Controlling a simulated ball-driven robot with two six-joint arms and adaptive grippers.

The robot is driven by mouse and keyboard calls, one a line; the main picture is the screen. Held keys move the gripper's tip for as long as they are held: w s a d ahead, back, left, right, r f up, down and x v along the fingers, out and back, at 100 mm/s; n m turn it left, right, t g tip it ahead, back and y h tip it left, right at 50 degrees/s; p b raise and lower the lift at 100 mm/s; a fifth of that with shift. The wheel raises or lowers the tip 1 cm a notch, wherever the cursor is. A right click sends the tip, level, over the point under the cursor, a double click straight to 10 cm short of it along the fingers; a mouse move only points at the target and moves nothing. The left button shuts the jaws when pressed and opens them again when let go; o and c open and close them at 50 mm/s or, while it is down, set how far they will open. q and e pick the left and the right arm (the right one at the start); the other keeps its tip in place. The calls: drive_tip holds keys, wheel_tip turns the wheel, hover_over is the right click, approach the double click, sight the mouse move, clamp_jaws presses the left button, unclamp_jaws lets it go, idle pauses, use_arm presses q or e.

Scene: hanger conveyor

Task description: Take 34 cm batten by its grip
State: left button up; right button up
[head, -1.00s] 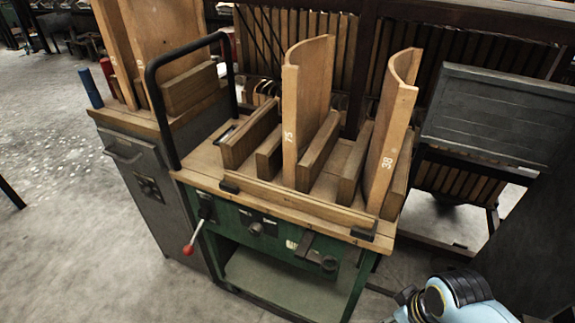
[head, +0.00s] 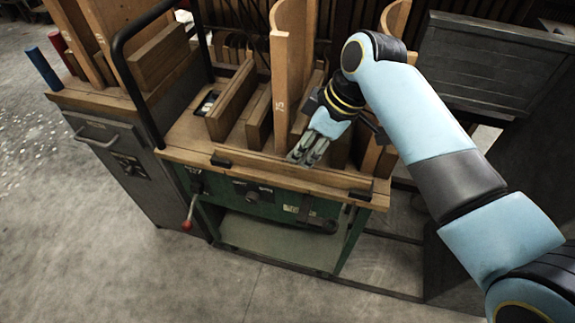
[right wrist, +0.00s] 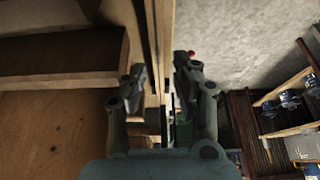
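A long, thin wooden strip (head: 262,170) that looks like the batten lies along the front edge of the green cart's wooden top, between two dark end blocks. I can read no 34 mark on it, and no separate grip shows clearly. My right gripper (head: 303,158) is over the strip's middle, fingers pointing down; contact cannot be judged. In the right wrist view, my right gripper (right wrist: 164,72) has its fingers apart, with narrow wooden edges running between them. My left gripper is not in view.
A curved board marked 75 (head: 283,95) stands just behind my right gripper. Thick wooden blocks (head: 232,102) stand to its left. A black tubular handle (head: 137,85) rises at the cart's left. A grey cabinet (head: 125,170) adjoins there. Floor in front is clear.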

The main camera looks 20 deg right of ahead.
sight(290, 163)
drive_tip(key=x, duration=0.3)
drive_tip(key=b+x, duration=0.1)
drive_tip(key=x, duration=0.3)
drive_tip(key=shift+w+a+f, duration=0.15)
drive_tip(key=shift+w+f, duration=0.15)
drive_tip(key=shift+f, duration=0.05)
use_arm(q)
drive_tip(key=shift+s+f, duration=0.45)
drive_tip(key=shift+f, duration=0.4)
use_arm(e)
clamp_jaws()
